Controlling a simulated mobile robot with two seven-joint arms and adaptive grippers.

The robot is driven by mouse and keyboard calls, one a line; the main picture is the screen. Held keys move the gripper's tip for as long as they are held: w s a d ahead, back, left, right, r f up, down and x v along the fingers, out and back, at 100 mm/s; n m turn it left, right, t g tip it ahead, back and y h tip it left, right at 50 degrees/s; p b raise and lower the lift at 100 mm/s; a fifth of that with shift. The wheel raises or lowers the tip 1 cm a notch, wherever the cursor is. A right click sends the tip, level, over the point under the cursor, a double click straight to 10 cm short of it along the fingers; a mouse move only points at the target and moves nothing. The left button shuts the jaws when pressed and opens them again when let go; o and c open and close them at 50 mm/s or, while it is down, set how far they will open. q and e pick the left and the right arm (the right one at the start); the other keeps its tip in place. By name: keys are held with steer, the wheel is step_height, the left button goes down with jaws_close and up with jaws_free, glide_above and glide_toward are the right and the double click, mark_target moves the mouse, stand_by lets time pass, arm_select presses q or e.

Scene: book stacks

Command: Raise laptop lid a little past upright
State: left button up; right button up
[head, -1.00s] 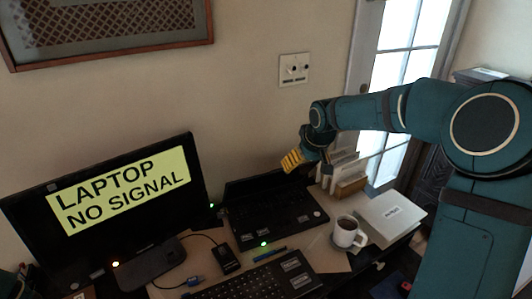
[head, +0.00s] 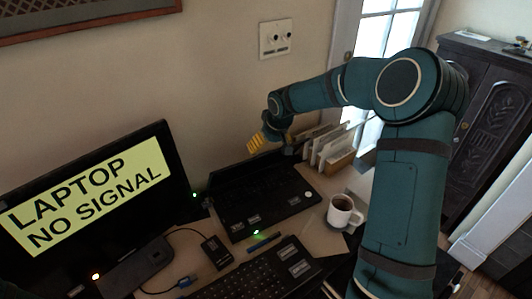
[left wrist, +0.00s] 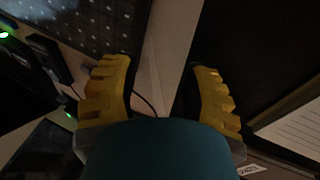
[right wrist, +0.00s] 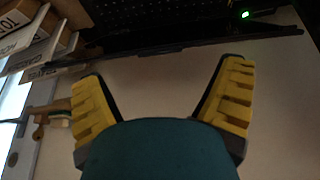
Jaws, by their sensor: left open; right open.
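The black laptop (head: 262,204) sits on the desk right of the monitor, keyboard facing up. Its dark lid (head: 228,178) stands raised at the back of the keyboard; its exact angle is hard to tell in the shade. My right gripper (head: 257,144) is just above and behind the lid's top edge, fingers apart and empty. In the right wrist view the gripper (right wrist: 166,90) is open, with the lid's dark edge (right wrist: 190,43) running across beyond its fingertips. My left gripper (left wrist: 160,80) is open and empty in the left wrist view, over the desk near a dark keyboard (left wrist: 75,25); the head view does not show it.
A monitor (head: 90,200) reading "LAPTOP NO SIGNAL" stands at left. A white mug (head: 343,212) of dark drink is right of the laptop. A file rack (head: 335,160) with envelopes is close right of my right gripper. A keyboard (head: 262,275) and pens lie in front.

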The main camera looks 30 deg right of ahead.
mark_target(266, 153)
steer(key=x, duration=0.5)
steer(key=c, duration=1.4)
steer(key=shift+w+r, duration=0.1)
steer(key=shift+c, duration=0.2)
